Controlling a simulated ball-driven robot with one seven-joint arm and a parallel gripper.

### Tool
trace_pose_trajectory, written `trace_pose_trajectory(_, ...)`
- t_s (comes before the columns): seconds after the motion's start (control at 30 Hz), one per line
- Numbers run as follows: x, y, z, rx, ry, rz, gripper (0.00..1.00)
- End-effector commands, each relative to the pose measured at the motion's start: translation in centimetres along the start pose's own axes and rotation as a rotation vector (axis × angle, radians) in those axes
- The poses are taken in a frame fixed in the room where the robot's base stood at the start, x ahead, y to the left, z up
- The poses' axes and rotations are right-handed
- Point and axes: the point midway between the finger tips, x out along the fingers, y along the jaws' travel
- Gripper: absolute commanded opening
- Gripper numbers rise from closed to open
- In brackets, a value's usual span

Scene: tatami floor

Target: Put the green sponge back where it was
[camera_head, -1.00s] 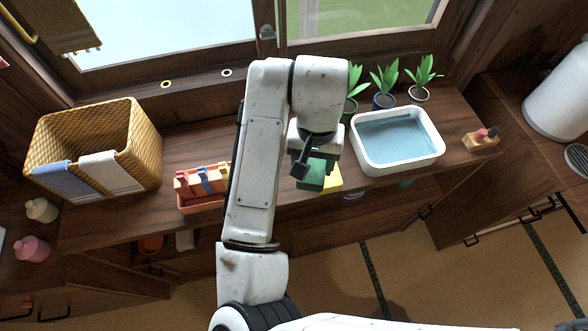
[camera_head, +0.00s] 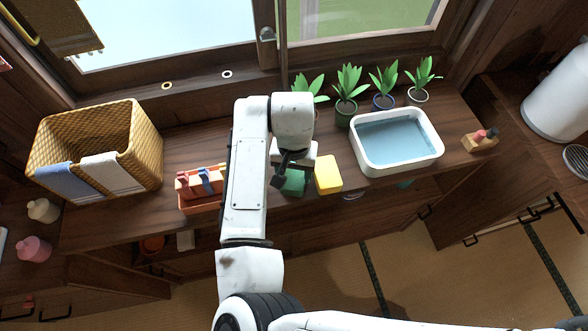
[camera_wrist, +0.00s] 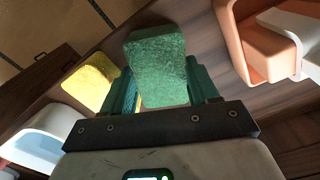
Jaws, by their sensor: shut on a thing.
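The green sponge (camera_wrist: 158,68) is between the fingers of my gripper (camera_wrist: 163,92) in the wrist view, and the fingers are shut on it. In the head view the green sponge (camera_head: 292,181) shows partly under my wrist, above the counter (camera_head: 210,148) between the orange tray and the yellow sponge. I cannot tell whether it touches the counter. The yellow sponge (camera_head: 328,174) lies on the counter just right of it, and it also shows in the wrist view (camera_wrist: 90,82).
An orange tray (camera_head: 203,205) with several small items stands left of my gripper, also at upper right in the wrist view (camera_wrist: 236,42). A white basin of water (camera_head: 400,166) stands right. Potted plants (camera_head: 347,92) line the back. A wicker basket (camera_head: 146,150) stands far left.

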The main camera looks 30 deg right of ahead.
Motion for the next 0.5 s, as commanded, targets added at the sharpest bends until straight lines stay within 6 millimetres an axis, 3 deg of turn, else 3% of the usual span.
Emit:
trace_pose_trajectory(0.07, 0.10, 0.01, 0.00, 0.000, 0.000, 0.000, 0.21)
trace_pose_trajectory(0.1, 0.04, 0.00, -0.01, 0.000, 0.000, 0.000, 0.63)
trace_pose_trajectory(0.2, 0.03, 0.01, -0.01, 0.000, 0.000, 0.000, 0.70)
trace_pose_trajectory(0.5, -0.42, 0.00, -0.05, 0.000, 0.002, 0.000, 0.70)
